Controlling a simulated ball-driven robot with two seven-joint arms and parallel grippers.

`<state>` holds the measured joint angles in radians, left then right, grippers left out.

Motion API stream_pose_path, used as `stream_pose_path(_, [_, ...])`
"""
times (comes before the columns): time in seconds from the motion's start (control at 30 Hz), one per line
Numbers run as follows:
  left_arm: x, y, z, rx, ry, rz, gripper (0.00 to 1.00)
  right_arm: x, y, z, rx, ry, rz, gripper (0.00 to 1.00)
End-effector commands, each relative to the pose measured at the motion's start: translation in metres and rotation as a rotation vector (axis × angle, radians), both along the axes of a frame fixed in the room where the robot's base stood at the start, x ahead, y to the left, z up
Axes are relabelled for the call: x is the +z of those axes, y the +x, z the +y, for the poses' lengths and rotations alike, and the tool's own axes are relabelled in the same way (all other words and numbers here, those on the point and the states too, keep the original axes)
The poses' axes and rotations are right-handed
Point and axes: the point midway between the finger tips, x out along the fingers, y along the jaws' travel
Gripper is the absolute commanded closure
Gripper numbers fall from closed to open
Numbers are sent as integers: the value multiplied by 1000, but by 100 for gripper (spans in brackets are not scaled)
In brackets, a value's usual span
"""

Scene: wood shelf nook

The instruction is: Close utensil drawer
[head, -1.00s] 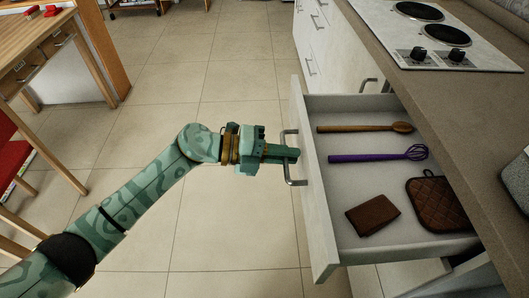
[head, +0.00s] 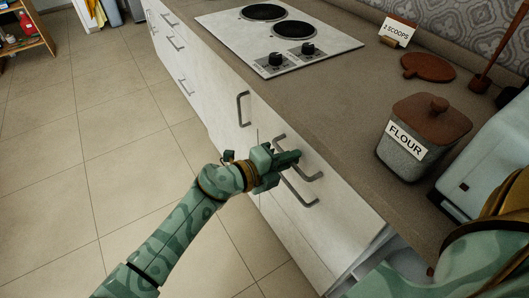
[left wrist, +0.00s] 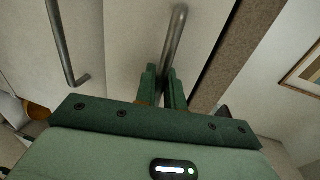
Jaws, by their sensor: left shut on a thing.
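The utensil drawer's pale front (head: 335,208) is at or close to the cabinet face under the counter in the head view. Its inside and the utensils are hidden. My left gripper (head: 289,160) is shut on the drawer's grey bar handle (head: 313,177). In the left wrist view the handle (left wrist: 176,40) runs between the two fingers (left wrist: 167,88). A grey strip shows at the near end of the front, and I cannot tell whether the drawer is fully flush. Part of my right arm shows at the lower right; its gripper is out of frame.
The brown counter (head: 335,105) carries a stove top (head: 278,35), a flour canister (head: 422,138) and a card (head: 397,30). Another bar handle (head: 300,190) lies just below the gripper, and an upright handle (head: 241,108) is farther along. The tiled floor (head: 120,150) at left is clear.

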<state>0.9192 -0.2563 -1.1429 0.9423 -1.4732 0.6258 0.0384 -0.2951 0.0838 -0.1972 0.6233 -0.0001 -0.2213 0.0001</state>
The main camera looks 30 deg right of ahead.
Motion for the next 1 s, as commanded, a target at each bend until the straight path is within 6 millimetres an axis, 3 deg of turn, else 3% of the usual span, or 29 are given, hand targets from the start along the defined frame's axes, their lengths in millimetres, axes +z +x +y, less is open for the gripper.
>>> stream_pose_path(0.23, [-2,-8,-20,-1,2,2,100,-1,-6,0,1,0,10,0])
stream_pose_path(0.67, [-1,-9,-25,1,0,-1,100,-1,-8,6,-1,8,12,0])
stream_pose_path(0.7, [-1,-9,-25,1,0,-1,84,-1,-8,6,-1,8,12,0])
stream_pose_path(1.0, [0,-9,-24,1,0,-1,84,-1,-8,6,-1,8,12,0])
